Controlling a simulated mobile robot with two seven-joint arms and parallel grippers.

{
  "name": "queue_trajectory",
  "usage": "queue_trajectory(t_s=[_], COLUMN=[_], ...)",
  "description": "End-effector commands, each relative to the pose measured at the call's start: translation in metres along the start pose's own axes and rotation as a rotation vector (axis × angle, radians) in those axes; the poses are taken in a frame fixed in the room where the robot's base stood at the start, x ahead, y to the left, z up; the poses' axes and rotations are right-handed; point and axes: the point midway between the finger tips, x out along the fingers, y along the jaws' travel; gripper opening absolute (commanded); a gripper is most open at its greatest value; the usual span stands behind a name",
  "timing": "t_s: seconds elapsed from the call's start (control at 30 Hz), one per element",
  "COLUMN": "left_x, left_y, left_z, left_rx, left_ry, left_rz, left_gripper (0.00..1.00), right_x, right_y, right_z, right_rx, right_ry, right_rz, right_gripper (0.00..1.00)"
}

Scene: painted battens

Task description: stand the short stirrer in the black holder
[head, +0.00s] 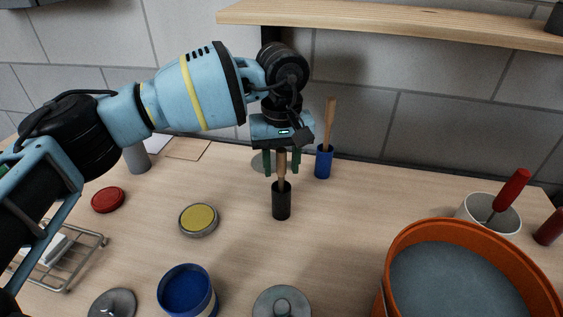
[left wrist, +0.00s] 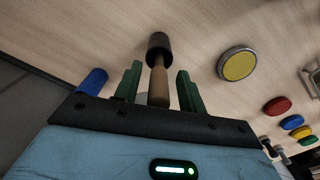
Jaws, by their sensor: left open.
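The short wooden stirrer (head: 282,172) stands upright in the black holder (head: 281,202) near the middle of the table. In the left wrist view the stirrer (left wrist: 159,84) rises from the black holder (left wrist: 159,44) between the green fingers. My left gripper (head: 282,165) is open, its green fingers on either side of the stirrer's upper part. In the left wrist view a gap shows between the stirrer and each finger of the left gripper (left wrist: 157,85). The stirrer's lower end is hidden inside the holder. My right gripper is out of view.
A blue holder (head: 323,163) with a longer wooden stirrer (head: 330,122) stands behind to the right. An orange bucket (head: 400,240) fills the front right. A yellow-topped tin (head: 198,219), a blue paint tin (head: 187,292) and a red lid (head: 108,200) lie leftward. A wooden shelf (head: 400,22) hangs above.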

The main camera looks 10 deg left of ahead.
Motion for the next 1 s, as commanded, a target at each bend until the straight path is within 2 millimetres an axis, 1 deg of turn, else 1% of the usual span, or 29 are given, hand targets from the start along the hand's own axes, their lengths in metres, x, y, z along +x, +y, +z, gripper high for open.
queue_trajectory(t_s=[0.17, 0.4, 0.5, 0.6, 0.7, 0.8, 1.0], left_x=[-0.024, -0.072, -0.090, -0.104, -0.114, -0.119, -0.122], left_y=[0.001, 0.001, 0.001, 0.001, 0.001, 0.001, 0.000], left_z=[-0.001, 0.000, 0.000, 0.000, 0.000, 0.000, 0.000], left_rx=[0.000, 0.000, 0.000, 0.000, 0.001, 0.001, 0.001], left_ry=[0.003, 0.002, 0.002, 0.001, 0.001, 0.000, 0.000], left_rz=[0.003, 0.002, 0.003, 0.001, 0.001, 0.001, 0.001], left_gripper=[0.41, 0.41, 0.41, 0.41, 0.41, 0.41, 0.41], right_x=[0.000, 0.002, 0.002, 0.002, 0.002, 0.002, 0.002], right_y=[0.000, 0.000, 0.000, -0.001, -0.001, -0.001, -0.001], right_z=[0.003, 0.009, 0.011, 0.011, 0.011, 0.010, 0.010], right_rx=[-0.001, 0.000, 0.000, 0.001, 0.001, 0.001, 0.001], right_ry=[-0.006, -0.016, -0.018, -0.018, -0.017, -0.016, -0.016], right_rz=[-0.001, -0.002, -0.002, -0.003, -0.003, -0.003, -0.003], right_gripper=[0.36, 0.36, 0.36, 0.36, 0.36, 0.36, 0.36])
